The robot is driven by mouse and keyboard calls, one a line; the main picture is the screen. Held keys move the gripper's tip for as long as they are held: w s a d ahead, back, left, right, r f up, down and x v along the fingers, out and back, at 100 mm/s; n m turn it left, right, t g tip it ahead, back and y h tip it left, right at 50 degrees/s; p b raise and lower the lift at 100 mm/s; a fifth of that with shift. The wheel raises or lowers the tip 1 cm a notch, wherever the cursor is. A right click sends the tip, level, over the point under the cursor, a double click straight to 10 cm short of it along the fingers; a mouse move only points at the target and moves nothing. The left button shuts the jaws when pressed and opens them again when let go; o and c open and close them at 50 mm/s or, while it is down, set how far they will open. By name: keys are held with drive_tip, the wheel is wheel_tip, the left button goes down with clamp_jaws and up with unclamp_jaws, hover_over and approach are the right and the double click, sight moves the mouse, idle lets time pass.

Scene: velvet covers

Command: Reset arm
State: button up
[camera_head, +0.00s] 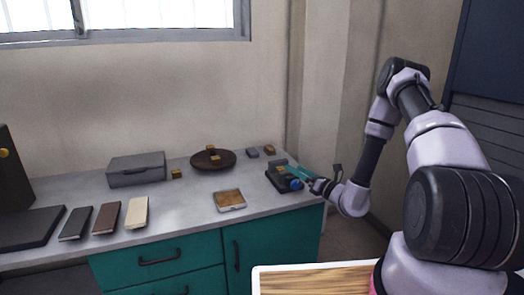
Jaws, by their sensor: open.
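My arm reaches in from the right. My gripper (314,183) is at the right end of the grey counter (185,208), pointing left. It is small in view and appears open, with nothing clearly held. Right by its fingertips is a dark box-like object (279,181) with a blue round part (296,184). A teal piece (303,171) shows just behind. I cannot tell whether the gripper touches any of these.
On the counter are a grey lidded box (137,170), a round dark tray (203,164) with small brown blocks, a shallow square tray (229,201), and three flat books (106,218). A wooden-topped surface (310,281) is at the front. A dark cabinet (490,60) stands behind my arm.

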drive_tip(key=s+a+r+n+g+y, duration=0.2)
drive_tip(key=a+r+n+g+y, duration=0.15)
drive_tip(key=r+n, duration=0.2)
drive_tip(key=s+a+r+n+g+y, duration=0.25)
drive_tip(key=r+n+g, duration=0.2)
drive_tip(key=r, duration=0.25)
drive_tip(key=s+r+n+g+h, duration=0.7)
drive_tip(key=s+r+n, duration=0.4)
drive_tip(key=s, duration=0.4)
drive_tip(key=s+d+r+n+t+h, duration=0.7)
drive_tip(key=s+d+r+h, duration=0.2)
drive_tip(key=d, duration=0.4)
wheel_tip(320, 180, up, 2)
drive_tip(key=shift+s+d+r+h, duration=0.25)
drive_tip(key=shift+s+h, duration=0.15)
drive_tip(key=shift+s, duration=0.35)
